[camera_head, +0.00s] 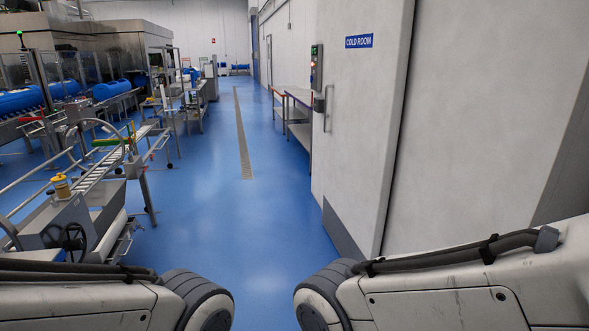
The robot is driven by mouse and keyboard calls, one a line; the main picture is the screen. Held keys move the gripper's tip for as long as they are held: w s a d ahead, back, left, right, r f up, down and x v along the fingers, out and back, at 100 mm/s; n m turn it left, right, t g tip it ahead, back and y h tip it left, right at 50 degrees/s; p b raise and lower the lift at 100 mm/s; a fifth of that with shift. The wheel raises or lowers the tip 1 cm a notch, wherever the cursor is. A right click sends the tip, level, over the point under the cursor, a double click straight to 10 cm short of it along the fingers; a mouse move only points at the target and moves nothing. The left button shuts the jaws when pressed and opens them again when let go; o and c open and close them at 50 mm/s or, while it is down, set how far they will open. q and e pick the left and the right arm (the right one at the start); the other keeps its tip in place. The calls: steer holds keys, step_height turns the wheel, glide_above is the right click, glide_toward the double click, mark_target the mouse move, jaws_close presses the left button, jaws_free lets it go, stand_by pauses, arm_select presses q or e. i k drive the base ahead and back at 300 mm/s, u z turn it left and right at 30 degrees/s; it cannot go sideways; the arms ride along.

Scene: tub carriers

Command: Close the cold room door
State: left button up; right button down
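The cold room door (358,150) is a tall pale panel at the right of the head view. It carries a blue "COLD ROOM" sign (359,41) and a vertical handle (328,108) near its left edge. A grey kick plate (341,230) runs along its bottom. A dark line runs down its right edge, beside another pale panel (485,120). I cannot tell how far the door stands open. My two arms show at the bottom left and bottom right, apart from the door. Both grippers are out of view.
The blue floor (200,180) is clear ahead, with a long drain grate (242,135) along it. A side table (296,115) stands past the door. Blue tubs (112,89) lie far left.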

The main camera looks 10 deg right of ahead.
mark_target(370, 40)
steer(key=i, duration=2.85)
steer(key=z, duration=1.55)
